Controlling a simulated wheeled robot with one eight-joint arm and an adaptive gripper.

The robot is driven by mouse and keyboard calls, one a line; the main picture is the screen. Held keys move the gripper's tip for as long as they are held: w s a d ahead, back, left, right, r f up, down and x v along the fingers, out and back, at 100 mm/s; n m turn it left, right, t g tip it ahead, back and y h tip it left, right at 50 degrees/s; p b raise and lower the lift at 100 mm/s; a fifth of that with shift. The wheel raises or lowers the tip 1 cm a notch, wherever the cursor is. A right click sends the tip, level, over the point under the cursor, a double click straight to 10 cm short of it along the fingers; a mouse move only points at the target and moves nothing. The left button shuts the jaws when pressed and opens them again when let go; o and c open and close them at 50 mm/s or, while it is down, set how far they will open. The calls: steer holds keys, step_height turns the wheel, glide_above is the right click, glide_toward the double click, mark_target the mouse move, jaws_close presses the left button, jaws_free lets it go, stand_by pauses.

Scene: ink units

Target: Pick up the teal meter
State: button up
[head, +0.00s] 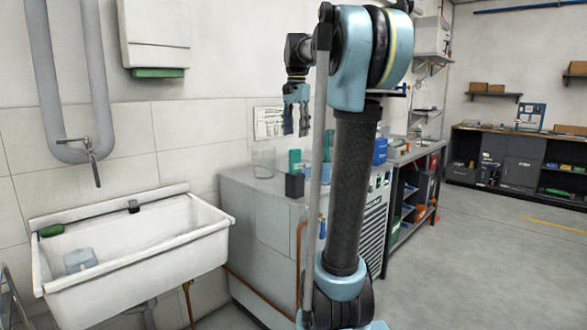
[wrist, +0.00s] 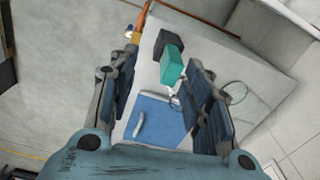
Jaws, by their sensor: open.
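The teal meter (head: 295,160) is a small upright block on the grey cabinet top (head: 240,182). In the head view a dark square holder (head: 294,187) stands in front and hides its lower part. In the wrist view the meter (wrist: 172,66) shows between my fingers, right up against the dark holder (wrist: 168,42); I cannot tell whether it sits in it. My gripper (head: 297,132) is open and empty, pointing down above the meter. Its fingers also show in the wrist view (wrist: 163,62), one on each side of the meter.
A clear glass (head: 263,163) stands left of the meter. A blue case with a pale handle (wrist: 155,122) lies close by. A green item (head: 329,146) is partly hidden by my arm. A white sink (head: 130,255) is at left; the wall is behind.

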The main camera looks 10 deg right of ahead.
step_height(320, 180, up, 3)
steer(key=m, duration=0.2)
glide_above(295, 163)
steer(key=w, duration=0.2)
step_height(295, 163, down, 12)
steer(key=shift+w+r, duration=0.1)
steer(key=shift+r, duration=0.15)
steer(key=shift+s+d+f, duration=0.1)
steer(key=shift+f, duration=1.3)
steer(key=shift+s+d+f, duration=0.1)
steer(key=shift+f, duration=1.25)
jaws_close()
